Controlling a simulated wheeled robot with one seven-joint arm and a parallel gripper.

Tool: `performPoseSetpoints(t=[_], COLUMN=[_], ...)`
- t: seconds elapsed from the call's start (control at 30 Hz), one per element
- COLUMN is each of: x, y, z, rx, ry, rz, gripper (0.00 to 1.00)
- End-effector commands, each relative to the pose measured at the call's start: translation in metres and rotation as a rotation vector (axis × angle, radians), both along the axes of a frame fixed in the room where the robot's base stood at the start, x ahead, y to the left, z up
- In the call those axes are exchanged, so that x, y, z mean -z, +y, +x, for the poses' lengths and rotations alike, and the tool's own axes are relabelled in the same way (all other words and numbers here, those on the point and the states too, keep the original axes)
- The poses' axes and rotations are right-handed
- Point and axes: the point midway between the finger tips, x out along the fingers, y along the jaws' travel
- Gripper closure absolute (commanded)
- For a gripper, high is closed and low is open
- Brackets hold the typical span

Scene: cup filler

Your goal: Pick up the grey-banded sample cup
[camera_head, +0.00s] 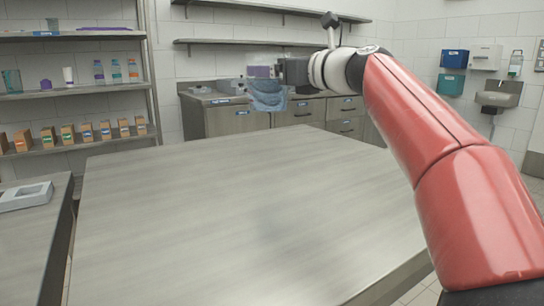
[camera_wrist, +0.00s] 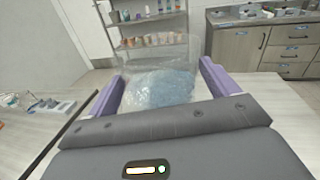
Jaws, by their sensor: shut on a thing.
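A clear see-through cup (camera_wrist: 160,62) with pale blue-grey contents stands between the two purple fingers of my gripper (camera_wrist: 161,74) in the wrist view. The fingers are shut on its sides. In the head view the cup (camera_head: 268,97) is held in the air above the far part of the big table, at the end of my outstretched arm. My gripper (camera_head: 262,72) is partly hidden there behind the cup and wrist. I cannot make out a grey band on the cup.
The big grey table (camera_head: 230,215) is bare. A side table at left bears a grey tray (camera_head: 26,196). Shelves at the back left hold bottles (camera_head: 116,72) and several small boxes (camera_head: 68,135). A drawer counter (camera_head: 238,122) stands behind the table.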

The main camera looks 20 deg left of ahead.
Motion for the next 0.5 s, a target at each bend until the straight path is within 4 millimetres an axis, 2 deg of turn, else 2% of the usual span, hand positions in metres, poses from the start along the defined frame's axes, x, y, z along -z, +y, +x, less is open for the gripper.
performPoseSetpoints(t=[0.03, 0.23, 0.4, 0.5], x=[0.021, 0.070, 0.096, 0.102], y=[0.000, 0.000, 0.000, 0.000], z=[-0.001, -0.001, -0.001, -0.001], rx=[0.000, 0.000, 0.000, 0.000], ry=[0.001, 0.001, -0.001, -0.003], rz=[0.003, 0.003, 0.003, 0.003], gripper=[0.53, 0.53, 0.53, 0.53])
